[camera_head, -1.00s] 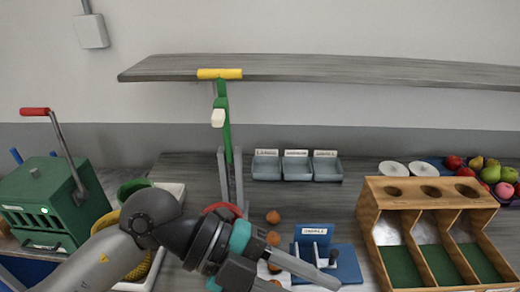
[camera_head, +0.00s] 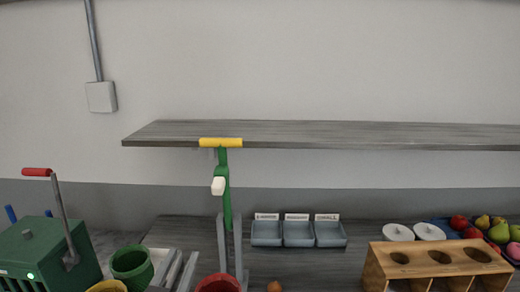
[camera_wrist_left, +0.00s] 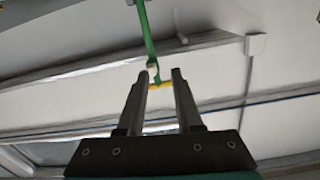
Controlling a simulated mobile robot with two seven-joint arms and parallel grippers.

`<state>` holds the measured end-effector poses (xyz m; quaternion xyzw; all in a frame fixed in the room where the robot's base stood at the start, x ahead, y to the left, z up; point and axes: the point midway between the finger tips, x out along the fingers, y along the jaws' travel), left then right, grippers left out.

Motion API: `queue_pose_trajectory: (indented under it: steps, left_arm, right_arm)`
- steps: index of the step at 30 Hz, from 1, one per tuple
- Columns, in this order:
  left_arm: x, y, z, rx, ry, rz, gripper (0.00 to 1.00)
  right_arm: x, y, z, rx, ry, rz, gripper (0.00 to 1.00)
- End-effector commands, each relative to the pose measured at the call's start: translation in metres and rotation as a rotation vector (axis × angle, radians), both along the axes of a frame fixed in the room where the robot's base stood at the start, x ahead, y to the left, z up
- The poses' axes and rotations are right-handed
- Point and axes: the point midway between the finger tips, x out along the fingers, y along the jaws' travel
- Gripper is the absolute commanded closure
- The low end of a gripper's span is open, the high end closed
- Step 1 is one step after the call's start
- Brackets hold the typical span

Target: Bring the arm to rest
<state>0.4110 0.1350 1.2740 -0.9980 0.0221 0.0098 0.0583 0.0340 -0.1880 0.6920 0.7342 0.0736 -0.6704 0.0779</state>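My left gripper (camera_wrist_left: 160,76) shows only in the left wrist view. Its two fingers stand apart with nothing held between them. Past the fingertips, the green lever (camera_wrist_left: 147,30) with a yellow handle (camera_wrist_left: 160,86) appears in the background, apart from the fingers as far as I can tell. My left arm does not show in the head view. My right gripper is in neither view.
The green lever press (camera_head: 226,190) with its yellow handle (camera_head: 221,142) rises before the wall shelf (camera_head: 340,134). A green box (camera_head: 45,255) stands left. Small grey trays (camera_head: 298,233), a wooden rack (camera_head: 440,262) and fruit (camera_head: 480,228) stand right.

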Motion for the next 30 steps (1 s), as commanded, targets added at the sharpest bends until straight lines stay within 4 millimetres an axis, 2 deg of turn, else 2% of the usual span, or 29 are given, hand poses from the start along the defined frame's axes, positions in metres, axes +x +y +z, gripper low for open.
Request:
queue_pose_trajectory:
  steps: [1,3,6,9,12,18,19,26,30]
  left_arm:
    - [-0.008,0.011,-0.03,-0.003,0.124,0.043,0.65]
    - [-0.024,0.022,-0.07,0.003,0.297,0.085,0.65]
    - [-0.057,0.032,-0.121,0.016,0.539,0.113,0.65]
    - [-0.094,0.035,-0.161,0.03,0.751,0.107,0.65]
    - [-0.13,0.034,-0.189,0.041,0.931,0.081,0.65]
    - [-0.203,0.026,-0.223,0.055,1.236,-0.012,0.65]
    - [-0.206,0.025,-0.231,0.059,1.257,-0.02,0.65]
    - [-0.194,0.024,-0.312,0.063,1.273,-0.017,0.65]
    - [-0.193,0.023,-0.371,0.066,1.291,-0.019,0.65]
  right_arm:
    - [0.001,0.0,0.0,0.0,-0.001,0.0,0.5]
    - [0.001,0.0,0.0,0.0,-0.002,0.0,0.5]
    - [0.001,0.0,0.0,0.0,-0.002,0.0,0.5]
    - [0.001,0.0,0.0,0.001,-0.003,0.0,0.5]
    - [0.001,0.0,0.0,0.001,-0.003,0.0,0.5]
    - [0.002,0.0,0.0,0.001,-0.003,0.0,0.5]
    - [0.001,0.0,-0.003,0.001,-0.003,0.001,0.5]
    - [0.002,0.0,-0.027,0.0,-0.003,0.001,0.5]
    - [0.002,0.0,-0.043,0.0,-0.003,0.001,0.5]
